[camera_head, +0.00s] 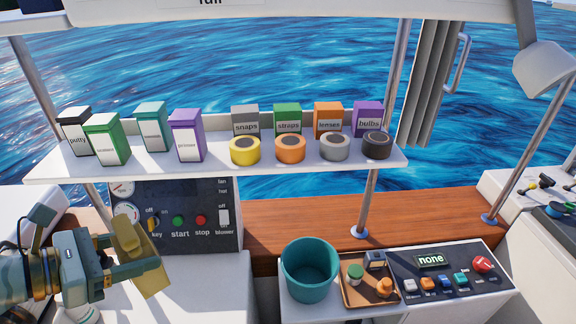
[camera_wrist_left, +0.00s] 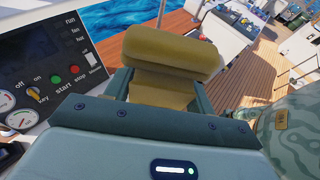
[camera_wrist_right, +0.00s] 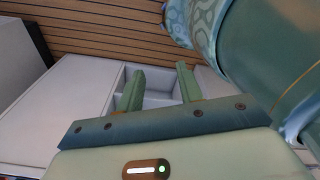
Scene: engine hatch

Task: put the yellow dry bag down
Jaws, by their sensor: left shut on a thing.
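The yellow dry bag (camera_head: 130,240) is a dull yellow, folded-looking bundle at the lower left of the head view. My left gripper (camera_head: 138,262) is shut on it and holds it in front of the key and start panel. In the left wrist view the bag (camera_wrist_left: 172,52) spans across the jaws, with its wide rolled part beyond the fingertips. Whether its underside touches the white surface below, I cannot tell. My right gripper (camera_wrist_right: 160,82) shows only in its own wrist view, open and empty, with a pale open compartment (camera_wrist_right: 158,99) beyond its fingers.
A white shelf (camera_head: 230,158) with several boxes and tape rolls hangs above the panel (camera_head: 190,197). A teal bucket (camera_head: 309,270), a brown tray (camera_head: 357,296) and a button console (camera_head: 450,280) stand at front right. The white top (camera_head: 205,285) right of the bag looks clear.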

